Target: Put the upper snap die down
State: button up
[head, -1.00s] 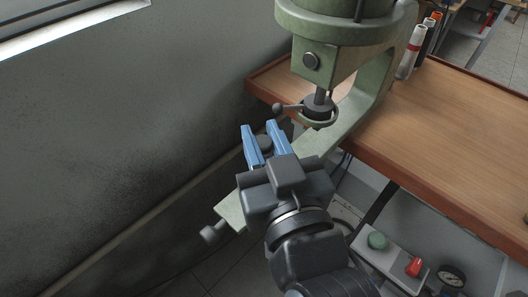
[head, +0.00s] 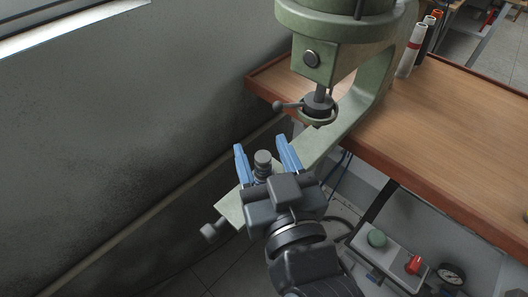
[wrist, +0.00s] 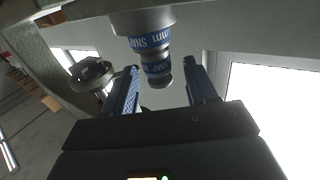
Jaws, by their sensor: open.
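The upper snap die (head: 262,160), a small dark stepped cylinder, is upright between the spread blue fingers of my gripper (head: 266,152). In the head view my gripper hides its lower end and what bears it. In the wrist view, stepped grey pieces with blue "SNAP" bands (wrist: 157,68) show between and beyond the fingertips (wrist: 160,75). I cannot tell whether these are one die or two. My gripper is open, with gaps visible beside the die in the head view.
The green press has a ram with a dark clamp and ball handle (head: 318,106) behind my gripper. Its lower arm (head: 233,208) runs beneath my gripper. A wooden bench (head: 460,110) is at right, with bottles (head: 408,58). The grey wall (head: 110,150) is at left.

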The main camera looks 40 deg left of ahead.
jog(key=b+v, duration=0.2)
jog(key=v, duration=1)
jog(key=shift+b, duration=0.4)
jog(key=s+d+f+m+t+h, duration=0.2)
jog(key=d+f+m+h, duration=0.2)
jog(key=d, duration=0.6)
jog(key=s+d+f+m+t+h, duration=0.1)
jog(key=d+f+m+t+h, duration=0.3)
jog(key=d, duration=0.6)
jog(key=s+d+f+m+g+h, duration=0.1)
jog(key=s+d+m+h, duration=0.2)
jog(key=s+d+h, duration=0.4)
jog(key=s+d, duration=0.2)
jog(key=s, duration=0.3)
jog(key=shift+s+d, duration=0.25)
jog(key=shift+s, duration=0.05)
